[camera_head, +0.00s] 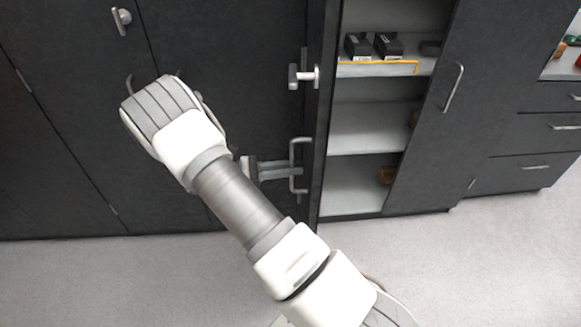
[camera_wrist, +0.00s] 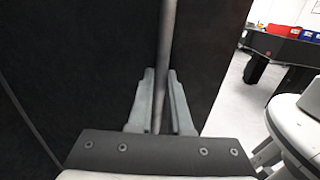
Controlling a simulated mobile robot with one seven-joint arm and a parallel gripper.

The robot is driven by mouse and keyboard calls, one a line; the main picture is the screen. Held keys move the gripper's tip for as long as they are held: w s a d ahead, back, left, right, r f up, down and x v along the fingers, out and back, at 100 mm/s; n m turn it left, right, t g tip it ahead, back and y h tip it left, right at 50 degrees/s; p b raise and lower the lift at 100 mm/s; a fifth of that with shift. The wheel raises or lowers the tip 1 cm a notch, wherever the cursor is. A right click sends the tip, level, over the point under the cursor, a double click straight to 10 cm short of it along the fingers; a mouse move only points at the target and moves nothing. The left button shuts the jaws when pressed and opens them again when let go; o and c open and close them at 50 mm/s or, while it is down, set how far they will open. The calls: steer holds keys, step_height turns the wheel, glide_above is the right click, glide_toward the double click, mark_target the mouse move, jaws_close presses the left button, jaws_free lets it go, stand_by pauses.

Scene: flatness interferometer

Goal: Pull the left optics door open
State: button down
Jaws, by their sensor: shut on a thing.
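The left optics door (camera_head: 240,60) is a dark cabinet door left of an opening with shelves. Its upright bar handle (camera_head: 299,148) is near its right edge. My gripper (camera_head: 292,170) comes from the left and is shut on this handle. In the wrist view, the fingers of my gripper (camera_wrist: 160,90) stand on both sides of the grey handle bar (camera_wrist: 168,35), with the dark door behind. A T-shaped latch (camera_head: 304,76) sits above the handle. The door's edge shows beside the opening; I cannot tell how far it stands open.
Pale shelves (camera_head: 370,130) hold black boxes (camera_head: 388,46) and small brown items. A dark door with a bar handle (camera_head: 453,88) stands right of the opening, and drawers (camera_head: 530,145) are farther right. The grey floor (camera_head: 420,260) in front looks clear.

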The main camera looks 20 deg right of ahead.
steer(key=shift+w+d+r, duration=0.1)
steer(key=shift+w, duration=0.1)
steer(key=c, duration=1.1)
jaws_free()
steer(key=shift+s, duration=0.1)
steer(key=v, duration=1.7)
steer(key=shift+a, duration=0.25)
steer(key=shift+r, duration=0.1)
